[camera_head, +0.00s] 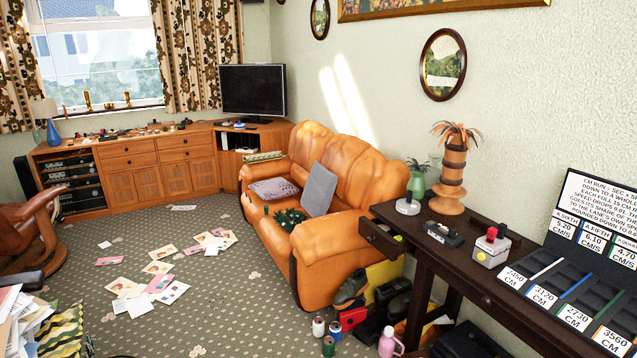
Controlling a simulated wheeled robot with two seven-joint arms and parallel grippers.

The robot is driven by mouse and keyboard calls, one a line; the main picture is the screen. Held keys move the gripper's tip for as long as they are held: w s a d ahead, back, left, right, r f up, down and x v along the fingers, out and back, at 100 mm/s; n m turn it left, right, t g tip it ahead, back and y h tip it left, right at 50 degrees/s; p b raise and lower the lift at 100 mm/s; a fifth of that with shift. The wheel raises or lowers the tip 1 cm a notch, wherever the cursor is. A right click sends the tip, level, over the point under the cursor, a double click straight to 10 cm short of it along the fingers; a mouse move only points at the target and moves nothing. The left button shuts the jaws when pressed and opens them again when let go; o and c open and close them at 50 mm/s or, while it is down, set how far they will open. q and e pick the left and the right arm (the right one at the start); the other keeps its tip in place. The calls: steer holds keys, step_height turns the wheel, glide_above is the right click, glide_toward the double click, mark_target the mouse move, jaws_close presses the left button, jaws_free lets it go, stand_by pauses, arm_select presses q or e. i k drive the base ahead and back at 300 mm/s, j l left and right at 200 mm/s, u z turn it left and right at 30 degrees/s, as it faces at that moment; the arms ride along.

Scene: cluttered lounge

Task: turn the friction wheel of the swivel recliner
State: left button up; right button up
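A brown leather chair with a curved wooden frame, which looks like the swivel recliner (22,228), stands at the left edge of the head view. It is cut off by the picture's edge. I cannot make out a friction wheel on the part that shows. Neither of my grippers is in the view.
Papers (150,280) lie scattered on the grey carpet (225,310). An orange leather sofa (345,235) stands mid-room. A dark side table (455,262) runs along the right. Bottles and bags crowd the floor below it. Carpet between chair and sofa is partly clear.

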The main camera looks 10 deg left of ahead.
mark_target(61, 218)
steer(key=i+l+u, duration=0.2)
steer(key=i, duration=0.3)
steer(key=i+l+u, duration=0.25)
steer(key=i, duration=0.3)
steer(key=i+j+u, duration=0.15)
steer(key=i+u, duration=1.05)
steer(key=i, duration=2)
steer(key=i+j+u, duration=0.2)
steer(key=i, duration=0.7)
steer(key=i+l+u, duration=0.15)
steer(key=i, duration=0.75)
steer(key=i+l+u, duration=0.2)
steer(key=i, duration=0.7)
steer(key=i+j, duration=0.1)
steer(key=i, duration=0.5)
steer(key=i+z, duration=0.1)
steer(key=i, duration=0.5)
